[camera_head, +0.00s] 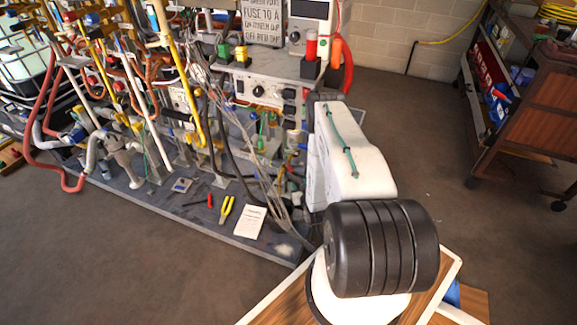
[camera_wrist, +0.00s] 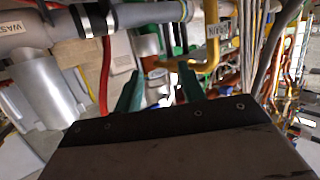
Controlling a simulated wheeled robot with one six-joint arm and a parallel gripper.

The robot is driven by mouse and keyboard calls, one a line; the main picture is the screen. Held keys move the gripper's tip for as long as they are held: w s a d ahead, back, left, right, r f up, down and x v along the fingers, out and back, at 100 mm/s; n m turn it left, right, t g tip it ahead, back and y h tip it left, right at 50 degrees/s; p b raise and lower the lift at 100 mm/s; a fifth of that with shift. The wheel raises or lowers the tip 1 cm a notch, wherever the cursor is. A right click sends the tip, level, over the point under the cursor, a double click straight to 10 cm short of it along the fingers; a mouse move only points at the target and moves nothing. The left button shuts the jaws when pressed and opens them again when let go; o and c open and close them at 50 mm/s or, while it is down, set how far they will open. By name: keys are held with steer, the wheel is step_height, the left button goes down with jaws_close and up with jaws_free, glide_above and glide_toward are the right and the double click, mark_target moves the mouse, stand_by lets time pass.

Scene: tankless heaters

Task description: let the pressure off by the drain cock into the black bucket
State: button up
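In the wrist view my gripper (camera_wrist: 161,76) shows two green fingers, set apart with a gap between them. Nothing is clearly held. A white tag reading "DRAIN" (camera_wrist: 217,38) hangs just beyond and right of the fingers, beside a bent yellow pipe (camera_wrist: 203,66). A copper-brown fitting (camera_wrist: 150,52) and green parts show just past the fingertips. I cannot tell which part is the drain cock's handle, or whether the fingers touch anything. In the head view my own arm hides the gripper. I cannot make out the black bucket in either view.
A grey pipe (camera_wrist: 148,13) marked "WAS..." and a silver cylinder (camera_wrist: 44,92) crowd the wrist view's left. Hanging cables are close on the right. In the head view the dense pipe rig stands on a grey base (camera_head: 165,208); a brown cart (camera_head: 535,95) is right. The floor between is clear.

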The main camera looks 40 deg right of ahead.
mark_target(292, 172)
steer(key=r+t, duration=0.1)
steer(key=w+a+r+t, duration=0.1)
steer(key=r, duration=0.1)
steer(key=r+n+t, duration=0.1)
steer(key=r, duration=0.1)
steer(key=shift+w+a, duration=0.25)
steer(key=shift+a, duration=0.05)
steer(key=shift+w+d+r, duration=0.1)
steer(key=shift+w, duration=0.15)
steer(key=x, duration=0.7)
steer(key=shift+w, duration=0.1)
jaws_close()
